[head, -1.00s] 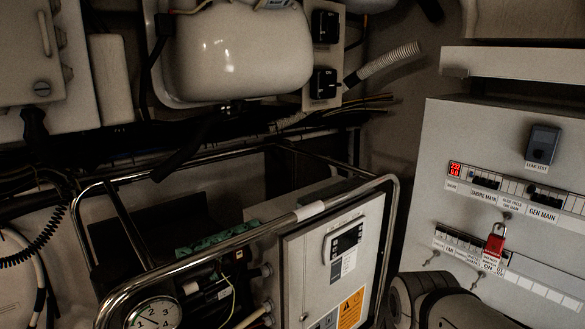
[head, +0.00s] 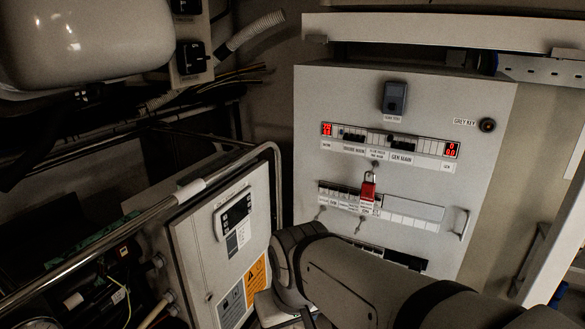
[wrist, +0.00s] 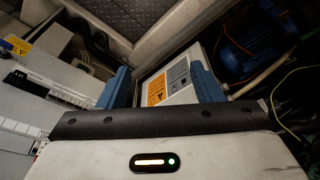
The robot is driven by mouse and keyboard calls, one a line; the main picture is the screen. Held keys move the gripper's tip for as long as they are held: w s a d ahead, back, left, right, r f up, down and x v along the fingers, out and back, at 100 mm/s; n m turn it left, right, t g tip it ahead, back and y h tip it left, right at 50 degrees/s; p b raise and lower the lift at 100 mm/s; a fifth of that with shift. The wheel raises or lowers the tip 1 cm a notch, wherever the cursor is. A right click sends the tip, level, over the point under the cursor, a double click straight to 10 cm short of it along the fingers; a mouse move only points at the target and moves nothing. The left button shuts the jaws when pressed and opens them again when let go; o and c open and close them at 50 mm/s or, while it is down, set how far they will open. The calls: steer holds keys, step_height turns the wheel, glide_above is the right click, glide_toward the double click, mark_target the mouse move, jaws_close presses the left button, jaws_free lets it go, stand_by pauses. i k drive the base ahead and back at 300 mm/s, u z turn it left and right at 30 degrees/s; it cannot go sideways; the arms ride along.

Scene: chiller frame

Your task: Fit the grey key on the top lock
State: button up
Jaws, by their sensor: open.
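A round dark lock (head: 488,125) sits at the upper right of the grey switch panel (head: 470,160), beside a label reading "GREY KEY". Whether a key is in it is too small to tell, and I make out no loose grey key. My gripper (wrist: 161,80) is open in the wrist view, its two blue fingers apart with nothing gripped between them. In the head view my arm reaches in at the lower right, below the panel's middle; the fingers are not clearly seen there.
A red padlock (head: 368,190) hangs on the panel's middle breaker row. A handle (head: 459,224) is at the panel's right. A chrome rail (head: 130,225) and a grey cabinet (head: 225,250) with orange and grey labels stand left of my arm. A ledge (head: 420,32) runs above the panel.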

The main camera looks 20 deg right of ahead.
mark_target(488, 126)
steer(key=z, duration=2.65)
